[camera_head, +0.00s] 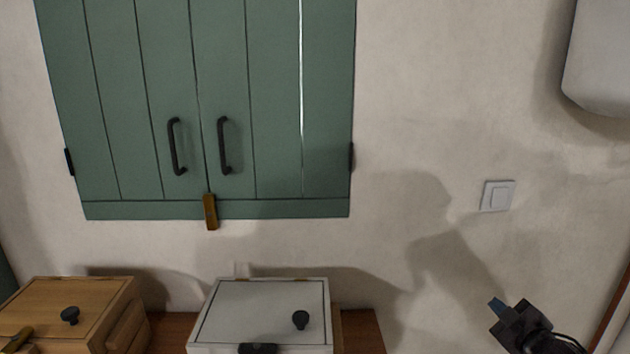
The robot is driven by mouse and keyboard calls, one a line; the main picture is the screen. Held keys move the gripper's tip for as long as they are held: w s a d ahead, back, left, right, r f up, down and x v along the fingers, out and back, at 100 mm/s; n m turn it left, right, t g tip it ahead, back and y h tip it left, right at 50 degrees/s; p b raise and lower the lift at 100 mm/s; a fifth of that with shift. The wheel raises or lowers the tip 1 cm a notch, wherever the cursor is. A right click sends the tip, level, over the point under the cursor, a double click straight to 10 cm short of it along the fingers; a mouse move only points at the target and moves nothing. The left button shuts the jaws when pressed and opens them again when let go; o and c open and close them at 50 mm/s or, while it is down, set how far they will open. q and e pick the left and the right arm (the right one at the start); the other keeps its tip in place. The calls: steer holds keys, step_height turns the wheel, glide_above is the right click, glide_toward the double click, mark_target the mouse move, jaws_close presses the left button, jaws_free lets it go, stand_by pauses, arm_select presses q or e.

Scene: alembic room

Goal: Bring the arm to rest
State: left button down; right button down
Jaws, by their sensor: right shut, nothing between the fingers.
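My right gripper (501,308) shows at the lower right, in front of the plain wall. Its dark body points up and to the left, with a blue-grey tip. It is shut and holds nothing. It is apart from the boxes and below the light switch. Most of the right arm is outside the picture. My left gripper does not show.
A wooden box (75,300) and a white box (260,308) stand on a brown surface (361,330). A light switch (497,196) and a white unit (602,60) are at right.

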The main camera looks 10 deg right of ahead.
steer(key=s+a+f+m+g, duration=0.4)
steer(key=s+a+f+m, duration=0.3)
steer(key=s+a+f, duration=1.2)
steer(key=shift+s+f+g+y, duration=0.3)
steer(key=shift+s+f, duration=0.55)
steer(key=shift+s, duration=0.6)
